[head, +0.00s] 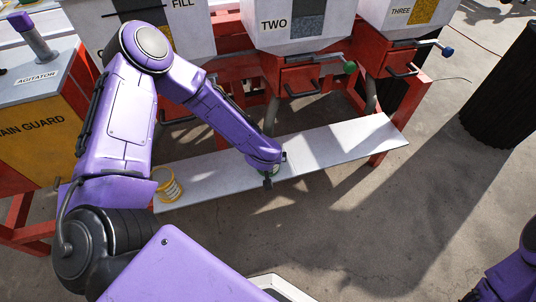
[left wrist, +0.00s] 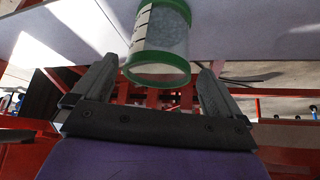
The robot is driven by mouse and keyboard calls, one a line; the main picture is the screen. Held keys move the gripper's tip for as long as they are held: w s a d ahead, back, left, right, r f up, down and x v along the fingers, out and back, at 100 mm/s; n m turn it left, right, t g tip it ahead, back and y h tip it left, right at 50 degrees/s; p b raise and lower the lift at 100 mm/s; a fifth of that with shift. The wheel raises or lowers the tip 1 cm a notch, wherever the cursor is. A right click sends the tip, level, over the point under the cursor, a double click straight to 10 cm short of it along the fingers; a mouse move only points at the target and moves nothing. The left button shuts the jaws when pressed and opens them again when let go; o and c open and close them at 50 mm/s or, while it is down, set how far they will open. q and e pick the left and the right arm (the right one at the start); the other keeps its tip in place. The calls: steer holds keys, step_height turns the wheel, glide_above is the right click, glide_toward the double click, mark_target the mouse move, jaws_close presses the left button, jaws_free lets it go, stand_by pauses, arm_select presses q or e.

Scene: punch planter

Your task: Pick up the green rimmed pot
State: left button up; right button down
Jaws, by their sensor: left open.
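The green rimmed pot (left wrist: 160,40) is a greyish, see-through-looking cylinder with green bands at both ends and a pale marked strip down one side. In the left wrist view it lies ahead of my left gripper (left wrist: 158,75), its nearer green rim at the gap between the two spread fingers. The fingers stand apart on either side and do not visibly grip it. In the head view my left gripper (head: 268,180) is over the plank, and my wrist hides nearly all of the pot there. My right gripper is outside the views.
A yellow rimmed pot (head: 167,187) stands near the left end of the grey plank (head: 215,178). Behind the plank are white hoppers labelled TWO (head: 273,25) and THREE (head: 401,12) on a red frame. A dark ribbed bin (head: 505,90) stands at right. The plank's right part is clear.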

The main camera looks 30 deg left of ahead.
arm_select(q)
steer(key=b+x, duration=0.2)
steer(key=x, duration=0.4)
steer(key=shift+s+f, duration=0.1)
steer(key=shift+f, duration=0.05)
steer(key=c, duration=0.9)
steer(key=shift+o, duration=0.2)
